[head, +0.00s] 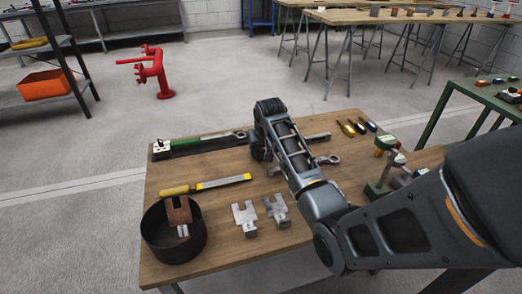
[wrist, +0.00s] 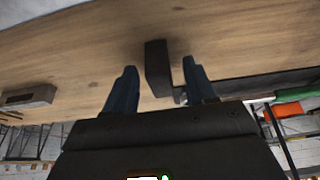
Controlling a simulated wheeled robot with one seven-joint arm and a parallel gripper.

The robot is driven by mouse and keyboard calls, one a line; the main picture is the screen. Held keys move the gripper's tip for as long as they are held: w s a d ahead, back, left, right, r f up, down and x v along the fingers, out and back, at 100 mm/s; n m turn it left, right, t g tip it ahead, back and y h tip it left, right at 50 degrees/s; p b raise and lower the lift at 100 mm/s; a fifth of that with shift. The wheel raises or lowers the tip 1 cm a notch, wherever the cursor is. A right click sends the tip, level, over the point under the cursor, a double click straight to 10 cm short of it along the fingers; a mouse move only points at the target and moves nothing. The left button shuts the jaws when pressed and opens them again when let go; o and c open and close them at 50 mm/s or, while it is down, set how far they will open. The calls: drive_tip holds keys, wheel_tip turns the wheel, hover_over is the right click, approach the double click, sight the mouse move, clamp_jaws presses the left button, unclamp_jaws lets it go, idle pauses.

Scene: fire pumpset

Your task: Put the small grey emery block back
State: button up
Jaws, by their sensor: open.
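A small dark grey block (wrist: 157,68), which looks like the emery block, stands on the wooden table between and just beyond my fingertips in the wrist view. My gripper (wrist: 160,64) is open, with a finger to each side of it. A gap shows on the left; the right finger is close, and I cannot tell whether it touches. In the head view, my arm's end (head: 262,150) is low over the middle of the table (head: 215,220), and the block and fingertips are hidden behind it.
A dark tray (head: 162,155) with a green-handled tool (head: 195,139) lies at the back left. A ring spanner (head: 328,160) lies right of my wrist.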

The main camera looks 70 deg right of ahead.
drive_tip(key=p+v, duration=0.1)
drive_tip(key=v, duration=1)
drive_tip(key=shift+r, duration=0.4)
drive_tip(key=shift+s+a, duration=0.1)
drive_tip(key=shift+s, duration=0.05)
